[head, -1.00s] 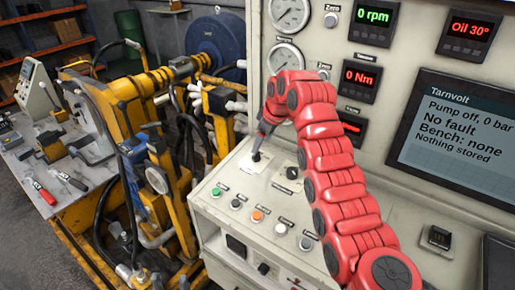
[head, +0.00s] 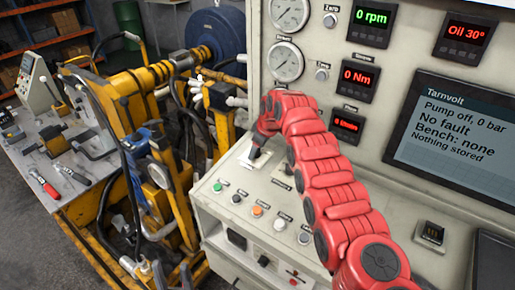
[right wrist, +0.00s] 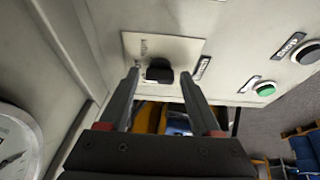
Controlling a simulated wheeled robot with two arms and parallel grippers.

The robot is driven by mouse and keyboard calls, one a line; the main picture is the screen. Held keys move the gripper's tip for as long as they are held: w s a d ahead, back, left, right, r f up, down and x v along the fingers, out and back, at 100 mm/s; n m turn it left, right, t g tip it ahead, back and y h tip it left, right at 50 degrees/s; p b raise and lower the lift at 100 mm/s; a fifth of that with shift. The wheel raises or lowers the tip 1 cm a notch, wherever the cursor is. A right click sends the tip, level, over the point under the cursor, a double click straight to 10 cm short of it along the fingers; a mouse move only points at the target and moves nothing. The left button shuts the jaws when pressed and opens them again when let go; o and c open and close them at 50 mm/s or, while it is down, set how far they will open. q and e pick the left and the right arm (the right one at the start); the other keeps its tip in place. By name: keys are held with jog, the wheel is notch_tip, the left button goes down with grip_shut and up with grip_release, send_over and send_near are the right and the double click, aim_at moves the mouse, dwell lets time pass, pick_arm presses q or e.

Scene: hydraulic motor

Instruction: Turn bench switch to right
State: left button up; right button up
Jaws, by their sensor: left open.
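A black switch knob (right wrist: 159,71) on a pale labelled plate (right wrist: 185,47) shows in the right wrist view. Its label is too small to read. My right gripper (right wrist: 160,78) has one finger on each side of the knob, with a gap at both sides. In the head view the red arm comes in from the right, and its gripper (head: 257,152) is low over the pale plate (head: 245,164) on the sloped console. The knob is mostly hidden there. I do not see my left gripper.
A green button (head: 217,187) and several others line the console front (head: 265,225). Gauges (head: 286,62), red and green readouts and a screen (head: 455,130) reading "Bench: none" stand on the panel behind. A yellow machine (head: 130,110) stands left. A round gauge (right wrist: 15,145) shows in the wrist view.

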grip_shut()
jog(key=shift+f+m+b, duration=0.15)
jog(key=shift+m+b, duration=0.25)
jog(key=shift+b, duration=0.55)
jog(key=m+b, duration=0.2)
jog(key=b, duration=0.1)
jog(key=m+t+h+b, duration=0.1)
jog(key=b, duration=0.2)
jog(key=shift+s+a+f+m, duration=0.1)
jog(key=shift+a+m, duration=0.1)
jog(key=shift+m, duration=0.2)
jog(key=m+h+b, duration=0.1)
jog(key=m+b, duration=0.1)
jog(key=m, duration=0.1)
jog(key=shift+t+b, duration=0.4)
jog(key=shift+a+r+m+h+b, duration=0.1)
jog(key=shift+r+m+h+b, duration=0.1)
jog(key=shift+m+h+b, duration=0.3)
jog(key=shift+m, duration=0.4)
